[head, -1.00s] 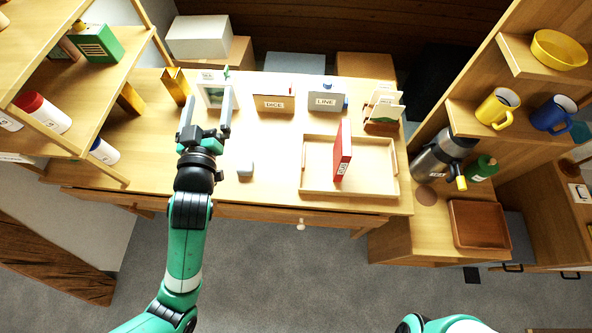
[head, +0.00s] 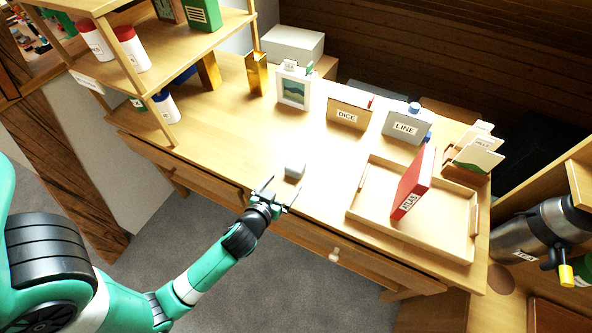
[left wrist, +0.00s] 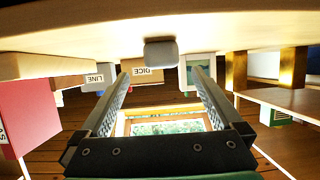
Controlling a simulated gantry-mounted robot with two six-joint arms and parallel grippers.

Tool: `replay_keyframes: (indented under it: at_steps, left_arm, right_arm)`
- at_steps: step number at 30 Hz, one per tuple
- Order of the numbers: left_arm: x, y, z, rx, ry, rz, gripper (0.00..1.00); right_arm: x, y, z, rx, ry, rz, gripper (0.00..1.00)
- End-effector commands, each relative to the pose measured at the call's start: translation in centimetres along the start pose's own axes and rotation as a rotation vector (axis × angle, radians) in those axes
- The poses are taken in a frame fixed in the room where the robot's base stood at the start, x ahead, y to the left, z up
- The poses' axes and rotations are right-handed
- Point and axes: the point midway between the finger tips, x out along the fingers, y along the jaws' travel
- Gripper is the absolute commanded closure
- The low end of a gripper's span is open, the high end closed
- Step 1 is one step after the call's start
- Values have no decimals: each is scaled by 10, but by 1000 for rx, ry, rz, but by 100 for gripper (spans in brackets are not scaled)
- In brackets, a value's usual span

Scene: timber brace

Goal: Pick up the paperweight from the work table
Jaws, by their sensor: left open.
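The paperweight, a small grey rounded block (head: 295,170), sits on the work table (head: 240,140) near its front edge. It also shows in the left wrist view, upside down, as a grey block (left wrist: 160,53) just beyond and between the fingertips. My left gripper (head: 281,190) is open and empty at the table's front edge, a short way in front of the paperweight and apart from it. In the left wrist view its two fingers (left wrist: 160,76) are spread wide. My right gripper is not in view.
A wooden tray (head: 370,213) holding a red atlas (head: 413,182) lies to the right. A picture frame (head: 294,88), a DICE box (head: 348,112) and a LINE box (head: 404,124) stand at the back. A shelf (head: 165,75) rises at the left. The table around the paperweight is clear.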

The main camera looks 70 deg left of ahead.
Motion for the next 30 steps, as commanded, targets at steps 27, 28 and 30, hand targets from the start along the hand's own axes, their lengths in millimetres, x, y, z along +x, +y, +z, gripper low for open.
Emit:
replay_keyframes:
  at_steps: [27,28,30]
  left_arm:
    - [103,-3,-4,0,1,0,0]
    - [103,-3,-4,0,1,0,0]
    - [103,-3,-4,0,1,0,0]
  right_arm:
    - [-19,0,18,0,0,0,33]
    - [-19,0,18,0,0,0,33]
    - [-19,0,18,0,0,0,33]
